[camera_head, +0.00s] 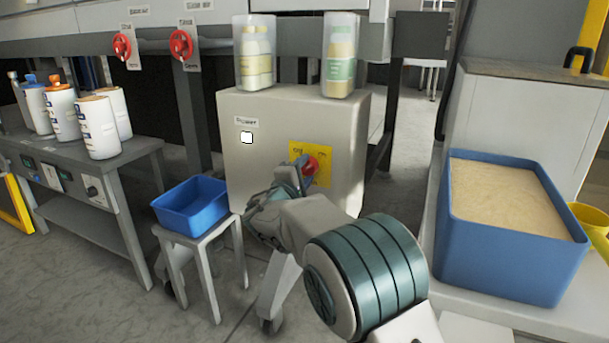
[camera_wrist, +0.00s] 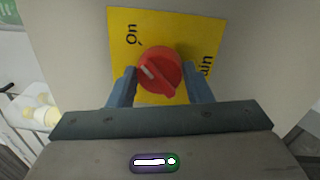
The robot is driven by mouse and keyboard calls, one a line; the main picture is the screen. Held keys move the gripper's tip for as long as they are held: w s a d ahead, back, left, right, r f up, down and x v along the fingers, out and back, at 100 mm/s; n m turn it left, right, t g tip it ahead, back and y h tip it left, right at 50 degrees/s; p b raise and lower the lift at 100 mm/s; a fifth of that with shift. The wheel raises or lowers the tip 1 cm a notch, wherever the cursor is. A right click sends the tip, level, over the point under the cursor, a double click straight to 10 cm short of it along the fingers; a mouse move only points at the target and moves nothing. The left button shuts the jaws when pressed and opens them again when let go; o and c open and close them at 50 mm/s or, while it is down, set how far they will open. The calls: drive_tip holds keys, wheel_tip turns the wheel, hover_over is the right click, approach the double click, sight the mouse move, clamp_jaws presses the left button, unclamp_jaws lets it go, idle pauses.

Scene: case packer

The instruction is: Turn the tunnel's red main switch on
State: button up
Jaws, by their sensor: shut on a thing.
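The red main switch (camera_head: 311,165) is a round rotary knob on a yellow plate (camera_head: 324,152) on the front of the grey cabinet. In the wrist view the knob (camera_wrist: 160,72) sits between the two blue fingers of my gripper (camera_wrist: 163,80), and my gripper is shut on it. A pale mark on the knob points to the upper left, roughly toward the word "On" on the yellow plate (camera_wrist: 122,22). More lettering at the right is partly hidden by a finger. In the head view my gripper (camera_head: 300,172) and wrist partly cover the switch.
The grey cabinet (camera_head: 255,165) bears two clear containers on top. A blue bin (camera_head: 192,216) on a small stool stands left of it. A blue sand-filled crate (camera_head: 500,258) stands at the right. Two red handwheels (camera_head: 181,44) are at upper left.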

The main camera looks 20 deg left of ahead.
drive_tip(key=o, duration=1)
drive_tip(key=s+p, duration=0.1)
drive_tip(key=s, duration=0.3)
drive_tip(key=s+p, duration=0.1)
drive_tip(key=s, duration=0.4)
drive_tip(key=s+a+f+p, duration=0.1)
drive_tip(key=s, duration=0.3)
drive_tip(key=shift+s+f, duration=0.1)
drive_tip(key=shift+s, duration=0.3)
